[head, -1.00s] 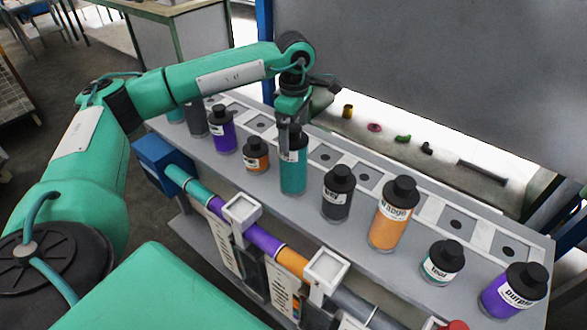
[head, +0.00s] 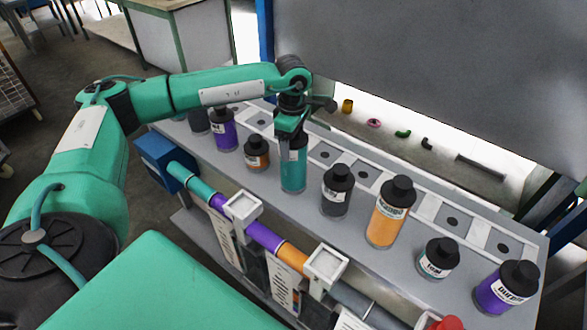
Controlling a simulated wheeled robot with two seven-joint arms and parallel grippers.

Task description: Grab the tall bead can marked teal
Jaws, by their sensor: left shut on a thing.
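The tall teal can (head: 293,173) stands upright on the grey shelf in the middle of the head view. Its top and part of its label are hidden by my left gripper (head: 291,140), which comes down over it from above and is shut on it. The can's base appears to be at the shelf surface; I cannot tell whether it is lifted. A short can labelled teal (head: 438,260) stands further right on the same shelf. My right gripper is not in view.
A purple can (head: 223,132) and a short orange can (head: 257,154) stand left of the held can. A grey can (head: 337,192), a tall orange can (head: 389,215) and another purple can (head: 504,289) stand right. A coloured pipe (head: 263,237) runs along the front.

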